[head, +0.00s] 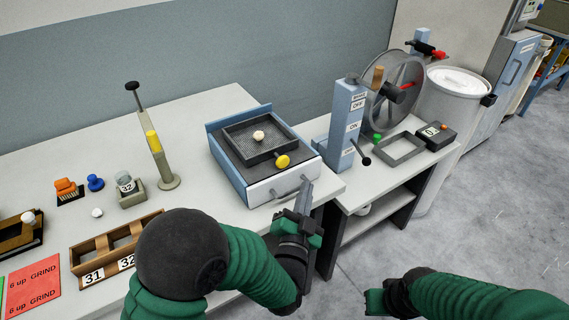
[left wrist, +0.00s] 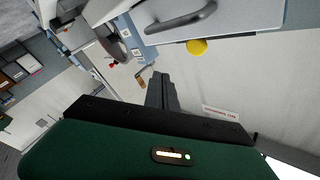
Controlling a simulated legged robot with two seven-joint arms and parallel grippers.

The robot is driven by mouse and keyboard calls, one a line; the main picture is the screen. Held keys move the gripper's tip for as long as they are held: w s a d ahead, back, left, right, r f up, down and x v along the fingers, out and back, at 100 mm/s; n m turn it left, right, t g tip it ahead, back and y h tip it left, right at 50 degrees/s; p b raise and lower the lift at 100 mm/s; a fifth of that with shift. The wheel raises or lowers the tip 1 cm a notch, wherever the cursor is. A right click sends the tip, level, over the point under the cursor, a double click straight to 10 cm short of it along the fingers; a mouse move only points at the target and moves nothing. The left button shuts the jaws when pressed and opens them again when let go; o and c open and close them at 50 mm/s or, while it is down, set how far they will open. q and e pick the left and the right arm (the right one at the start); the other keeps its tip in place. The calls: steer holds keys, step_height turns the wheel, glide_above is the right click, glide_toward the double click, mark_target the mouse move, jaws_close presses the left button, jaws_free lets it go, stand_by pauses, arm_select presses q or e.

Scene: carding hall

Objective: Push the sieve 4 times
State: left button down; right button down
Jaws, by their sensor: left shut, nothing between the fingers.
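The sieve (head: 240,134) is a dark square mesh frame on top of a blue-grey box (head: 233,173) on the table. A small pale ball (head: 258,136) lies on its mesh. A yellow knob (head: 282,161) stands at the sieve's front; it also shows in the left wrist view (left wrist: 196,46). The box front has a curved grey handle (head: 290,190). My left gripper (head: 305,192) is shut and empty, just right of the handle; I cannot tell whether they touch. Its fingers also show in the left wrist view (left wrist: 161,90). My right gripper (head: 376,301) is low at the bottom, its fingers unclear.
A blue lever post (head: 346,130) marked ON and OFF stands right of the box, with a spoked wheel (head: 392,90) behind it. A tilted post with a yellow band (head: 154,145) stands to the left. A wooden tray (head: 120,245) lies front left. The right-hand floor is open.

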arm_select(q)
steer(key=w+a, duration=0.4)
steer(key=w, duration=0.1)
steer(key=shift+w, duration=0.25)
steer(key=shift+a, duration=0.1)
stand_by(1.7)
steer(key=shift+w+a+r, duration=0.1)
steer(key=shift+w+a, duration=0.1)
steer(key=shift+w, duration=0.05)
